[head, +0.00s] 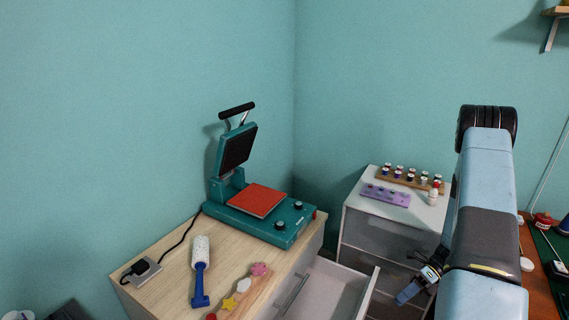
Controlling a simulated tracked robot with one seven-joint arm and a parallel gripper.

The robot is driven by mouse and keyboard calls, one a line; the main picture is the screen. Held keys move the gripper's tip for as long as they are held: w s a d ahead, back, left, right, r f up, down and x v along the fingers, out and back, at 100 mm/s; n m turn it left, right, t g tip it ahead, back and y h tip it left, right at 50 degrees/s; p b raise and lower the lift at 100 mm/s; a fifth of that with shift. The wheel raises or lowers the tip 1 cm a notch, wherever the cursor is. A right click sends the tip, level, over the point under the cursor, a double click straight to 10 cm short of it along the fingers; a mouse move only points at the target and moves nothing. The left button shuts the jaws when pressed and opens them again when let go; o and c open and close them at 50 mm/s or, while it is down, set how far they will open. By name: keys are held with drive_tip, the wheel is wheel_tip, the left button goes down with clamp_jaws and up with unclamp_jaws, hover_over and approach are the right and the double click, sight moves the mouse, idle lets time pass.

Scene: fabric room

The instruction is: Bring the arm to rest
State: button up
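My arm (485,210), light blue with dark joints, rises along the right side of the head view and bends at a black joint near the top. The end of my arm, seemingly my gripper (418,284), shows small and dark with a blue tip, left of the lower arm link. It hangs in front of the white drawer unit (385,236), right of the open drawer. The arm link hides part of it, and its fingers are too small to tell open from shut. I see nothing clearly held in it.
A wooden-topped cabinet (180,262) bears a teal heat press (262,218), raised open, a lint roller (201,270) and a power socket (141,272). Its drawer (335,290) stands open. Thread spools (398,172) stand on the white unit. A brown table (536,280) is at right.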

drive_tip(key=w+a+r+n+t+h, duration=0.1)
drive_tip(key=a+r+n+h, duration=0.45)
drive_tip(key=r, duration=0.85)
drive_tip(key=w+r+n+t+h, duration=0.1)
drive_tip(key=r+n+h, duration=0.1)
drive_tip(key=r+n, duration=0.85)
drive_tip(key=s+a+r+n+t+h, duration=0.2)
drive_tip(key=s+r+n, duration=0.4)
drive_tip(key=r, duration=0.5)
drive_tip(key=s+a+r+n+t+h, duration=0.3)
drive_tip(key=s+a+r+n+t, duration=0.2)
drive_tip(key=r, duration=0.6)
drive_tip(key=s+t, duration=0.2)
drive_tip(key=s, duration=0.1)
drive_tip(key=shift+s+r+n, duration=0.2)
drive_tip(key=shift+s+n, duration=0.2)
drive_tip(key=shift+a, duration=0.15)
